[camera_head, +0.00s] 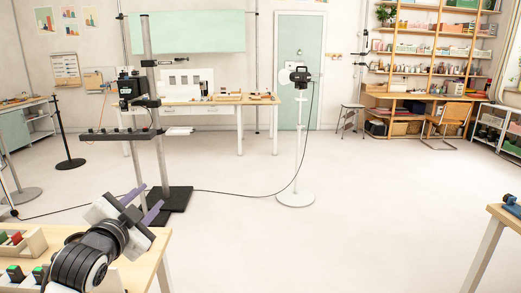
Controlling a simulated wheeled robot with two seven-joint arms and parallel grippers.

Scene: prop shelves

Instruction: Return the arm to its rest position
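My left gripper (142,203) is at the lower left, above the right edge of a wooden table (148,262). Its two purple-grey fingers point up and to the right, and they are spread apart with nothing visible between them. My dark and silver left wrist hides part of the table and of the trays on it. My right gripper is not in this view.
Small coloured blocks (14,272) and a wooden tray (36,243) sit at the table's left. A dark-based stand (175,199) and a white camera stand (295,198) rise beyond, joined by a floor cable. Another table (497,222) is at right. The middle floor is clear.

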